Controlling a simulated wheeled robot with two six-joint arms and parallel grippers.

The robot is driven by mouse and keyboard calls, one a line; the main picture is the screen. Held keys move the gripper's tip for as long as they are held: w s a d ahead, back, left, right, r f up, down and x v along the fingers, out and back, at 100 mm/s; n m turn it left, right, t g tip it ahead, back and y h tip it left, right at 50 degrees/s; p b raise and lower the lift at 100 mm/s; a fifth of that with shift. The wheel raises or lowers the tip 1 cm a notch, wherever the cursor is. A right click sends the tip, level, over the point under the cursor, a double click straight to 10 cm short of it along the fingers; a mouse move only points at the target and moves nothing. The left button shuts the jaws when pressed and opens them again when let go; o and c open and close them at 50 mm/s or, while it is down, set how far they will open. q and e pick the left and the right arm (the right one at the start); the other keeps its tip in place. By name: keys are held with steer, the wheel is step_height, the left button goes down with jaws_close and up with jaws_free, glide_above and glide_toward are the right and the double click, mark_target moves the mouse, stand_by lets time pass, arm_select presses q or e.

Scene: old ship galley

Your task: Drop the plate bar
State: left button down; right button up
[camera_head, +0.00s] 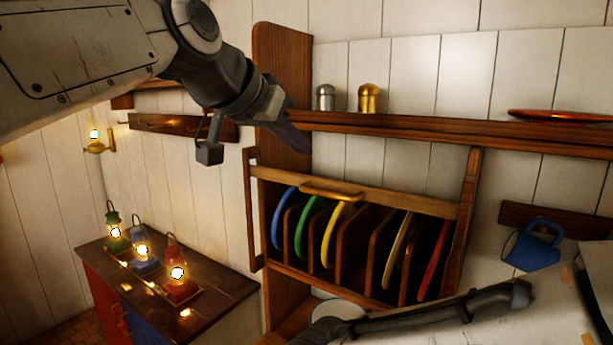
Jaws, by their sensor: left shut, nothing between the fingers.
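The plate bar (408,200) is a light wooden bar running across the top front of the plate rack, between a left post and a right post. A brass handle (332,191) is fixed on its left half. Blue (278,218), green (305,228) and yellow (329,238) plates stand upright in the left slots, and a tan plate (398,252) and a red plate (433,262) in the right slots. My left gripper (299,145) is shut and empty, above and left of the handle and apart from it. My right gripper is not in view.
A shelf (420,125) above the rack holds a silver shaker (326,98), a brass shaker (368,98) and a red dish (560,115). A blue mug (533,246) hangs at right. Three lit lanterns stand on a cabinet (225,290) at left.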

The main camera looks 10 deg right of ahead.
mark_target(320, 182)
arm_select(q)
steer(key=w+d+f+p, duration=0.1)
steer(key=f, duration=0.1)
steer(key=w+d+f+p, duration=0.1)
steer(key=w+d+f, duration=0.1)
steer(key=f, duration=0.1)
steer(key=w+d+f+p, duration=0.1)
steer(key=w+d+f, duration=0.1)
steer(key=f, duration=0.1)
steer(key=shift+f, duration=0.15)
step_height(320, 182, down, 23)
steer(key=b, duration=2.3)
steer(key=shift+f, duration=0.3)
